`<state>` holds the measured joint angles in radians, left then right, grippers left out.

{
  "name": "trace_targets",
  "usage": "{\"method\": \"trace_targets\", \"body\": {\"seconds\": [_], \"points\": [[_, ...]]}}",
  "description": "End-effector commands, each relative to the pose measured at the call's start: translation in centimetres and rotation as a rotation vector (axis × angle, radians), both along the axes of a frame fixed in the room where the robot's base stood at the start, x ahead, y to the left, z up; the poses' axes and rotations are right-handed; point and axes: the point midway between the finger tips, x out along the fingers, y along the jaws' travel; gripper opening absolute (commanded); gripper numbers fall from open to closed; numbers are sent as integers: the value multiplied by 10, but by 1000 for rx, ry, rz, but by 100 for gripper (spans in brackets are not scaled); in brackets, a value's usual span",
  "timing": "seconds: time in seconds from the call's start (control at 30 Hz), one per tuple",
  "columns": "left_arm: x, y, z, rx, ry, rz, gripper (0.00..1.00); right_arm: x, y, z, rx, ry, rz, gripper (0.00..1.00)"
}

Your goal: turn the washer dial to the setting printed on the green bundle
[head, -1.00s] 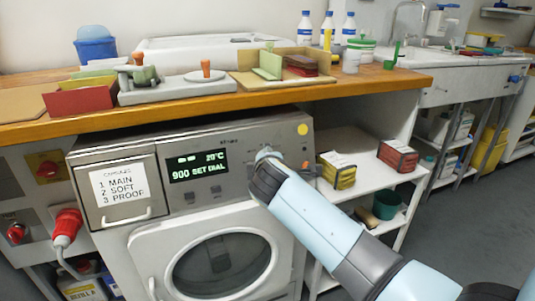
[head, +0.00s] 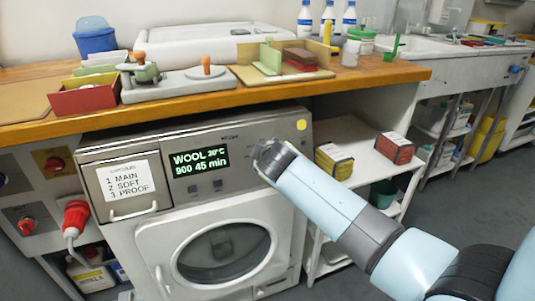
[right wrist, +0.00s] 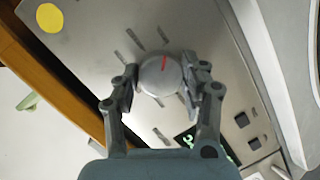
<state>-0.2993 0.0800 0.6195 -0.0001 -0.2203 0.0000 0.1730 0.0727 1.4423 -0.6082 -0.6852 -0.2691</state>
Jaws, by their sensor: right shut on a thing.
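The washer (head: 215,115) has a lit display (head: 199,160) reading WOOL, a temperature that is hard to read, 900 and 45 min. In the right wrist view the round silver dial (right wrist: 160,76) has a red mark pointing up, toward one of several printed ticks. My right gripper (right wrist: 158,82) is shut on the dial, one finger on each side. In the head view my right gripper (head: 266,157) covers the dial.
The round door (head: 218,248) below is closed, with something greenish behind the glass. A wooden counter (head: 350,80) overhangs the washer. Yellow-black (head: 333,161) and red (head: 395,148) boxes stand on the shelf to the right. A dispenser drawer carries a label (head: 125,181).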

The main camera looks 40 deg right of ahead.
Motion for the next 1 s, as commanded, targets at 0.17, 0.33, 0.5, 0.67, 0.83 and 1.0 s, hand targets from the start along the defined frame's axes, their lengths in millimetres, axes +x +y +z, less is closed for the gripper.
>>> {"method": "trace_targets", "body": {"seconds": [0.17, 0.33, 0.5, 0.67, 0.83, 1.0], "points": [[0, 0, 0, 0, 0, 0, 0, -1, 0, -2, 3, 3, -2, 12], [0, 0, 0, 0, 0, 0, 0, -1, 0, -2, 3, 5, -2, 46], [0, 0, 0, 0, 0, 0, 0, -1, 0, -1, 2, 2, -1, 67], [0, 0, 0, 0, 0, 0, 0, 0, 0, -1, 2, 2, -1, 67], [-2, 2, 0, 2, 2, 0, 0, -4, 2, 1, 1, 1, -1, 67], [-1, 1, 0, 1, 1, 0, 0, -23, 12, 13, 3, 1, -1, 67]]}}
